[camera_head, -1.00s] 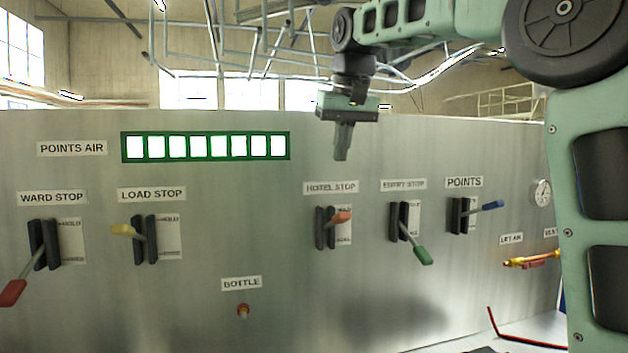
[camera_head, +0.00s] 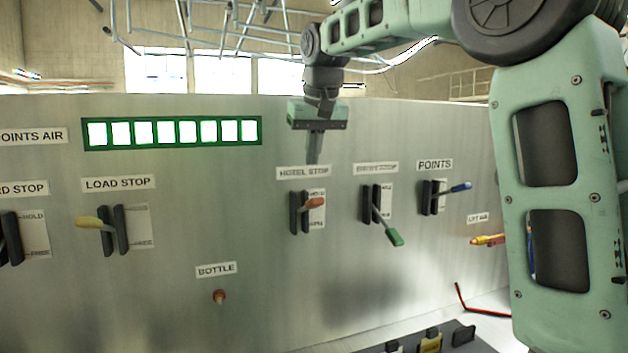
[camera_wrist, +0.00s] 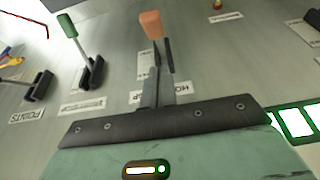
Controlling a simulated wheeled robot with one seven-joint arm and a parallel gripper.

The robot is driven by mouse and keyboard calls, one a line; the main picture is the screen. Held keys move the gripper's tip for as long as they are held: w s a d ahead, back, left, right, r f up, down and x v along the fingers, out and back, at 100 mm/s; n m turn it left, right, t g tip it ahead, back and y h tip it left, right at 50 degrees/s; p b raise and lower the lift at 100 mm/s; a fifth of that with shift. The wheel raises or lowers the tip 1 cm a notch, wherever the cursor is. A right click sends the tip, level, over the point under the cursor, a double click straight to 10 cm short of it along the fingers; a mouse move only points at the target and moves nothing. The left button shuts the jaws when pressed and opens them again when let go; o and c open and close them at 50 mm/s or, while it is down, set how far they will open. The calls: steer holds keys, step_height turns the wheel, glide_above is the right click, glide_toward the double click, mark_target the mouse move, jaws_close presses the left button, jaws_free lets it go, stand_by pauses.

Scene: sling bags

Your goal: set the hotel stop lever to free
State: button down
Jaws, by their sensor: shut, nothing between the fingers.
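The hotel stop lever (camera_head: 313,203) has an orange handle and sticks out from a dark slotted bracket, its handle near the upper, HOLD end of the white plate. The HOTEL STOP label (camera_head: 303,172) is just above it. My gripper (camera_head: 313,160) is shut and empty, fingers pointing down, in front of the panel just above that label. In the wrist view, my gripper's fingers (camera_wrist: 152,92) point toward the orange lever (camera_wrist: 152,25) and overlap its bracket in the picture. Whether they touch anything cannot be told.
The green-handled lever (camera_head: 390,232) is close on the right, with the blue POINTS lever (camera_head: 455,187) beyond it. The yellow LOAD STOP lever (camera_head: 90,222) is to the left. A red BOTTLE button (camera_head: 219,297) is below. The panel between is clear.

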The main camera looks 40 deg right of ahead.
mark_target(307, 207)
steer(key=x, duration=0.3)
steer(key=shift+f+p, duration=0.2)
steer(key=shift+p, duration=0.2)
steer(key=shift+s+a+f, duration=0.15)
steer(key=shift+s+f, duration=0.45)
steer(key=shift+f, duration=0.3)
steer(key=shift+s+a+f+p, duration=0.15)
steer(key=shift+f+p, duration=0.25)
steer(key=shift+f, duration=0.4)
steer(key=shift+f, duration=0.15)
